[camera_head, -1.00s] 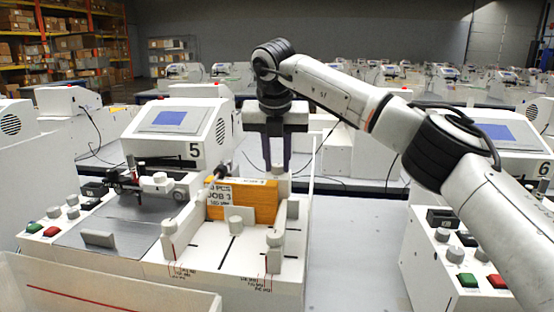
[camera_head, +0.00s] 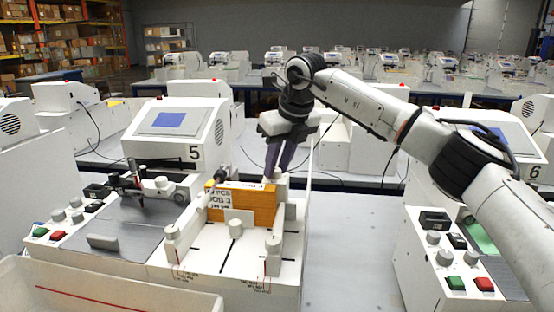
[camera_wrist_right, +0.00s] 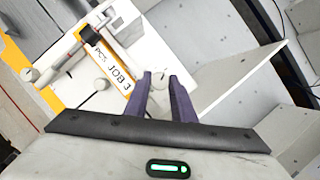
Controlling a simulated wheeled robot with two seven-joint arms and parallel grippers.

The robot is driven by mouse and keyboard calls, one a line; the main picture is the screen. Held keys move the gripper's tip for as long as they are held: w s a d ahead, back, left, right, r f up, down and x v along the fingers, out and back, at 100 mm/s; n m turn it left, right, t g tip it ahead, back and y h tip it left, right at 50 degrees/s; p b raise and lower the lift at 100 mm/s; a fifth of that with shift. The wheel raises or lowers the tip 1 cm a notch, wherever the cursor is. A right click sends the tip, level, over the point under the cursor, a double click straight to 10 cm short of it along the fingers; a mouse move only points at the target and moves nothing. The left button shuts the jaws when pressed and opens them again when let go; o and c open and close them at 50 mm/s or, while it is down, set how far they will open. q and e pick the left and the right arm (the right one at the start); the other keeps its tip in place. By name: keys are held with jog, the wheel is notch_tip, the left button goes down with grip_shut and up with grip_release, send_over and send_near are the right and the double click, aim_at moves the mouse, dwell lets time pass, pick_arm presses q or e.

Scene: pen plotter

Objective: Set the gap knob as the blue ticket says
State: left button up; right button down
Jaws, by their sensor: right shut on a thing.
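My right gripper (camera_head: 275,176) reaches down behind the orange block, at the back right of the station marked 5. Its purple fingers are shut on a small white knob, which shows between the fingertips in the right wrist view (camera_wrist_right: 160,79). A dark mark shows on the knob top; its setting is not readable. A pale ticket (camera_head: 218,201) with black print is at the left end of the orange block (camera_head: 255,204). In the right wrist view its print reads "PCS" and "JOB 3" (camera_wrist_right: 117,72). No clearly blue ticket shows. My left gripper is not in view.
The white station bed (camera_head: 220,258) has several short posts and black lines. A plotter (camera_head: 180,135) with a blue screen stands behind it. Red and green buttons (camera_head: 53,233) are at left. A white bin (camera_head: 110,292) is at front left. The grey strip at right is clear.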

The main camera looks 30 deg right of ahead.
dwell(0.3)
jog(key=c, duration=1.5)
grip_release()
jog(key=shift+r, duration=0.1)
jog(key=b+v, duration=0.1)
jog(key=v, duration=0.9)
jog(key=shift+s+d, duration=0.1)
jog(key=shift+d, duration=0.05)
